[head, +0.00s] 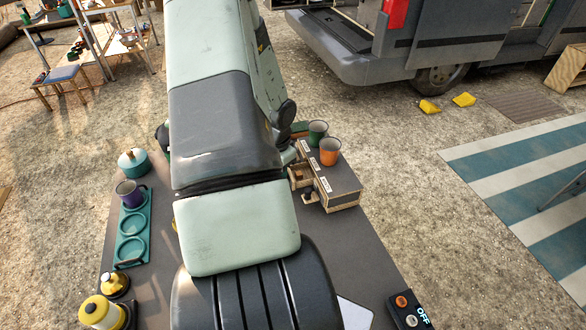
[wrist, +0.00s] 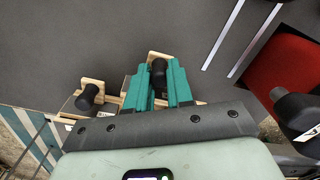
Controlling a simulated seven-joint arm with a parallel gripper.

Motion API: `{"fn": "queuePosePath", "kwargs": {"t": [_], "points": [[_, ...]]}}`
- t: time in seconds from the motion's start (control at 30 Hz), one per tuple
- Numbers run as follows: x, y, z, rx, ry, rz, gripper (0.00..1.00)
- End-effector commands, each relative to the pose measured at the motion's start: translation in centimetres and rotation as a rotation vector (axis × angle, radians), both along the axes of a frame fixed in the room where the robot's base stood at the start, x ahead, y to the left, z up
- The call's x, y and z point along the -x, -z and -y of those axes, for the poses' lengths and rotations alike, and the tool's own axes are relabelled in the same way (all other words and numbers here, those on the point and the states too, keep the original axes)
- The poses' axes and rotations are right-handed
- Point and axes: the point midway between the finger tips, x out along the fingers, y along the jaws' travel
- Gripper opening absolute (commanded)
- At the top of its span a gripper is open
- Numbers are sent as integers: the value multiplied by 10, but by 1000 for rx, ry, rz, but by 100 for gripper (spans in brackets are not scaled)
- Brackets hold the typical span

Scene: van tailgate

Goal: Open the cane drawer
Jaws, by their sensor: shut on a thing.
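A small wooden drawer cabinet (head: 338,186) with a dark top stands at the right side of the table. One of its drawers (head: 299,174) sticks out from the front with brown contents showing. In the wrist view, my gripper (wrist: 159,75) has its teal fingers closed around a black drawer knob (wrist: 158,68) on a light wood front. A second knob (wrist: 88,95) is on the drawer to its left and is free. The labels are too small to read, so I cannot tell which drawer says cane. In the head view my arm hides the gripper.
A green cup (head: 317,132) and an orange cup (head: 330,152) stand on the cabinet. A teal tray (head: 133,222) with a purple cup, a teal lidded pot (head: 134,161) and a yellow-topped item (head: 100,312) are at left. A switch box (head: 408,311) is at the front right.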

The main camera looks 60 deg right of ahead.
Motion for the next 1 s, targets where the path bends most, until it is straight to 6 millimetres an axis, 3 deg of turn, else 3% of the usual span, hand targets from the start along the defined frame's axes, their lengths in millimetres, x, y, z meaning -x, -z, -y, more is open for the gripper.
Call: {"fn": "queuePosePath", "kwargs": {"t": [0.37, 0.4, 0.53, 0.87, 1.0], "points": [[-7, -1, -7, 0, 1, 1, 0], [-7, -1, -7, 1, 1, 1, 26], [-7, -1, -7, 1, 1, 1, 46], [-7, -2, -7, 1, 0, 1, 47], [-7, -17, -6, 3, -1, 2, 47]]}}
